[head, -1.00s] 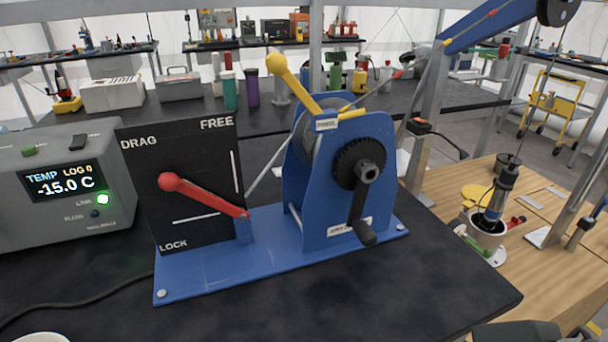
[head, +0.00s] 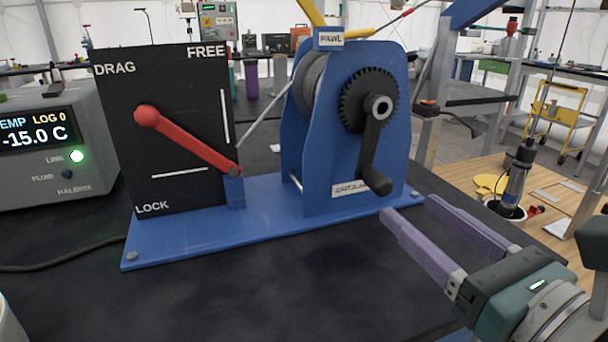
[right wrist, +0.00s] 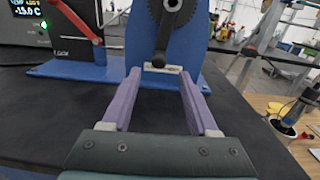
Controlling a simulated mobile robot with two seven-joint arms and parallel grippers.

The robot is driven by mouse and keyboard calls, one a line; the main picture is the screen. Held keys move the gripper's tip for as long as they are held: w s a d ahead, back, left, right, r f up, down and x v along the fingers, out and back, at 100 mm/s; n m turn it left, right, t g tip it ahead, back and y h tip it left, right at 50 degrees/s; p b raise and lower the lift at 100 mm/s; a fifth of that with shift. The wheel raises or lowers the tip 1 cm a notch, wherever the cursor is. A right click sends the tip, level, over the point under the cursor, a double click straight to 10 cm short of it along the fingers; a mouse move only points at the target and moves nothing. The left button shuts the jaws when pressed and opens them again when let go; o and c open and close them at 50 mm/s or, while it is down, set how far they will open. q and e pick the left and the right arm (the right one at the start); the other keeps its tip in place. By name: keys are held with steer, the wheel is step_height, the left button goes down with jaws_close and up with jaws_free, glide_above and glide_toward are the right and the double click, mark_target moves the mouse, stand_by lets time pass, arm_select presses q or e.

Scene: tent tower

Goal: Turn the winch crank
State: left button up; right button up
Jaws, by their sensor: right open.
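The winch (head: 345,150) is a blue frame with a grey cable drum and a dark gear. Its black crank (head: 371,150) hangs down from the hub, with the handle knob (head: 378,182) at the lower end. In the right wrist view the knob (right wrist: 158,63) shows beyond and between the fingertips. My right gripper (head: 408,206) has purple fingers, spread open and empty, just in front and to the right of the crank handle, apart from it. It also shows in the right wrist view (right wrist: 160,82). My left gripper is not in view.
A black panel (head: 180,100) marked DRAG, FREE and LOCK carries a red lever (head: 190,140) left of the winch. A grey temperature box (head: 45,180) stands at the far left. The dark bench top in front is clear. A wooden table (head: 560,205) with a drill-like tool is at right.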

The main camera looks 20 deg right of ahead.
mark_target(372, 178)
steer(key=w, duration=0.6)
steer(key=w+a, duration=0.1)
steer(key=w, duration=0.2)
steer(key=shift+w+r, duration=0.1)
steer(key=shift+w, duration=0.05)
steer(key=shift+a, duration=0.1)
jaws_close()
stand_by(1.0)
